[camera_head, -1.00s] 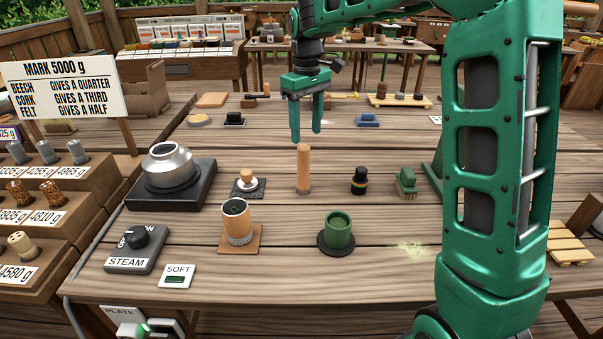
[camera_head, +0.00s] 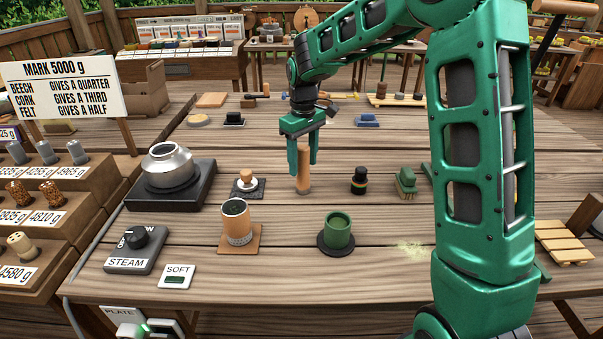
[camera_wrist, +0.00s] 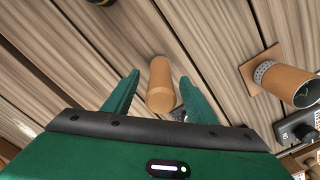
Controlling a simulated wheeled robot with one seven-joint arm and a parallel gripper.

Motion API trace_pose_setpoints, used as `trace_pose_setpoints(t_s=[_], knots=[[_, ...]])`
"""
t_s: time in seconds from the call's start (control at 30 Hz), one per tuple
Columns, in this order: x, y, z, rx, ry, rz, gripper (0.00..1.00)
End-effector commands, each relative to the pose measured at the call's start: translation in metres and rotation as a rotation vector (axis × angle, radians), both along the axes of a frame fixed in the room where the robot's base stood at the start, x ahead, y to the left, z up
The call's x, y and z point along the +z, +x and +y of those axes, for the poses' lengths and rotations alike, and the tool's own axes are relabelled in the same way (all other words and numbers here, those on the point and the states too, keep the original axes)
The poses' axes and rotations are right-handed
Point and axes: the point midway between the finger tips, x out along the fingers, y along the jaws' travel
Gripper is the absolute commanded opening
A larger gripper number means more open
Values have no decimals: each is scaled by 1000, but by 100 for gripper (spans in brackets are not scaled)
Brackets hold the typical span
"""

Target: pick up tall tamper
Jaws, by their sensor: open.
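The tall tamper (camera_head: 303,172) is a tan wooden cylinder standing upright in the middle of the table, with a greyish lower end. My gripper (camera_head: 304,172) is open, pointing down, with its green fingers on either side of the tamper's upper part. In the wrist view the tamper (camera_wrist: 160,85) lies between the two open fingers (camera_wrist: 158,95). Space shows beside it, and I cannot tell whether either finger touches it.
A dark cylinder with coloured bands (camera_head: 359,181) and a green brush (camera_head: 405,183) stand to the right. A small wooden-knobbed tamper (camera_head: 246,179) stands left. A cork-coloured portafilter-like cup (camera_head: 236,222) and a green cup (camera_head: 338,229) stand in front. A silver kettle (camera_head: 169,165) sits far left.

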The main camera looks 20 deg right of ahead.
Motion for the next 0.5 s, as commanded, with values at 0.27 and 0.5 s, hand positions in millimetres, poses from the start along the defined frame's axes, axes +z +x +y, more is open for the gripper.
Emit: trace_pose_setpoints(t_s=[0.27, 0.5], knots=[[-5, 0, 0, 0, 0, 0, 52], [-5, 0, 0, 0, 0, 0, 7]])
